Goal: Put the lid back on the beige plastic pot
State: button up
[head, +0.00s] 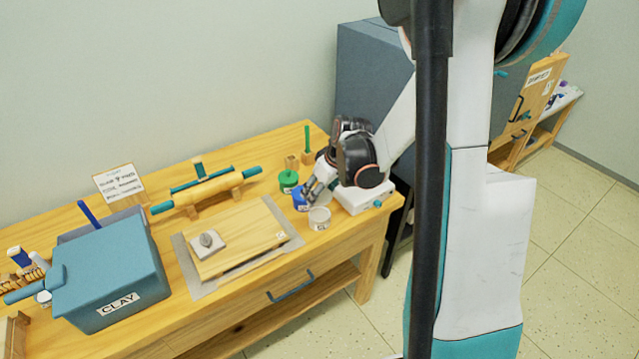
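A small pale beige pot (319,221) with a label stands near the right end of the wooden table. Its round top looks greyish; I cannot tell whether that is an open mouth. My gripper (309,196) reaches down from the right, with its fingers just above and behind this pot, close to a blue pot (298,203). The fingers overlap the blue pot in the picture, and whether they touch either pot is unclear. The fingers are too small to show whether they are open or hold anything. I cannot make out a separate beige lid.
A green pot (288,183) stands behind the blue one. A white device (362,199) sits at the table's right end. A wooden board (255,235) bears a grey piece (208,241). A rolling pin (210,193) and blue CLAY bin (110,275) are left.

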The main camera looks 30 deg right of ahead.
jog(key=shift+f+b, duration=2.3)
jog(key=shift+f, duration=0.9)
jog(key=shift+f+b, duration=0.15)
jog(key=shift+b, duration=0.4)
dwell(0.4)
jog(key=o, duration=0.8)
jog(key=shift+o, duration=0.6)
jog(key=o, duration=0.4)
jog(key=shift+c, duration=0.2)
